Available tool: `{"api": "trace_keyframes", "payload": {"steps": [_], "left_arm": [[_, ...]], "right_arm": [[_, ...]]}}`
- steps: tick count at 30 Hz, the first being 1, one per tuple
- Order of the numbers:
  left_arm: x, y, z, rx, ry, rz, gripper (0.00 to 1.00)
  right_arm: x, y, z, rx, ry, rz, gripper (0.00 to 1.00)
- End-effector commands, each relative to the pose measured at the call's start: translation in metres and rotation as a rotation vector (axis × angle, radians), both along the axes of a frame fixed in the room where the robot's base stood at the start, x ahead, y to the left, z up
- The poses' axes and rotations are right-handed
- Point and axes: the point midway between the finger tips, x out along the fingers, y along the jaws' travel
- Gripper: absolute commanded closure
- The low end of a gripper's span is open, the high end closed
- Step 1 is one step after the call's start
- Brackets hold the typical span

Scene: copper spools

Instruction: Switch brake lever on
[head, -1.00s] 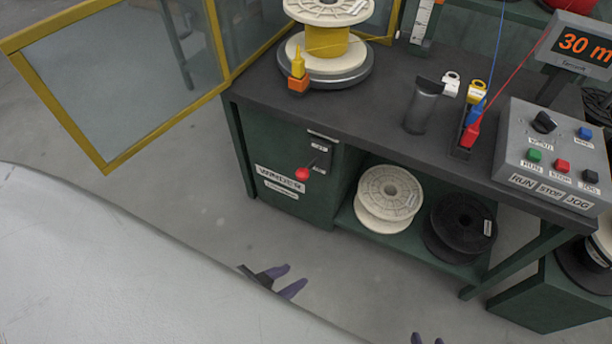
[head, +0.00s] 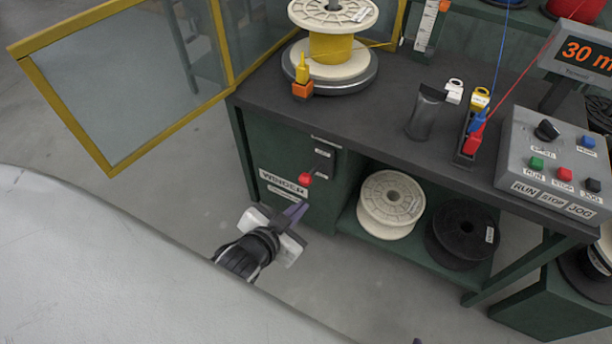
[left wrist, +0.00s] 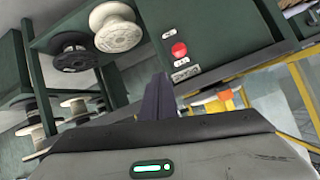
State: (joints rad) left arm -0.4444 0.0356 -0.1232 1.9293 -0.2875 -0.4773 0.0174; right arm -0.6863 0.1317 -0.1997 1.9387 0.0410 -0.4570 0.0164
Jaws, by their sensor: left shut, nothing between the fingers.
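The brake lever with its red knob (head: 305,180) is on the front of the dark green winder cabinet. The knob hangs low, below the dark slot plate; the small labels beside it are too small to read. My left gripper (head: 302,208) is shut and empty, its purple fingers together just below the knob and apart from it. In the left wrist view the knob (left wrist: 179,50) lies ahead of the fingers (left wrist: 158,88), a little right of them. Only a dark speck at the bottom edge, perhaps my right gripper (head: 417,341), shows.
The bench top (head: 390,145) overhangs the cabinet. A cream spool (head: 390,203) and a black spool (head: 463,235) lie on the shelf to its right. A yellow-framed guard door (head: 105,165) stands open at the left. The floor before the cabinet is clear.

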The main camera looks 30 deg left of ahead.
Motion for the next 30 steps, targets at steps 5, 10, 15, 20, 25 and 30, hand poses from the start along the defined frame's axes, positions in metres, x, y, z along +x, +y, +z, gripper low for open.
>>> {"api": "trace_keyframes", "payload": {"steps": [5,10,15,20,25,30], "left_arm": [[0.036,0.017,0.035,0.087,-0.082,0.032,1.0],[0.038,0.019,0.037,0.098,-0.089,0.035,1.0],[0.039,0.019,0.037,0.097,-0.088,0.034,1.0],[0.048,0.02,0.033,0.097,-0.09,0.033,1.0],[0.075,0.022,0.019,0.096,-0.09,0.033,1.0],[0.109,0.026,0.003,0.095,-0.09,0.034,1.0]], "right_arm": [[-0.001,-0.002,0.0,-0.002,0.005,-0.003,0.69],[-0.002,-0.003,-0.003,-0.003,0.009,-0.004,0.69],[-0.003,-0.003,-0.003,-0.004,0.01,-0.004,0.69],[-0.002,-0.003,-0.005,-0.004,0.009,-0.004,0.69],[0.0,-0.002,-0.006,-0.003,0.003,-0.003,0.69],[0.002,0.0,-0.007,-0.002,-0.004,0.001,0.69]]}}
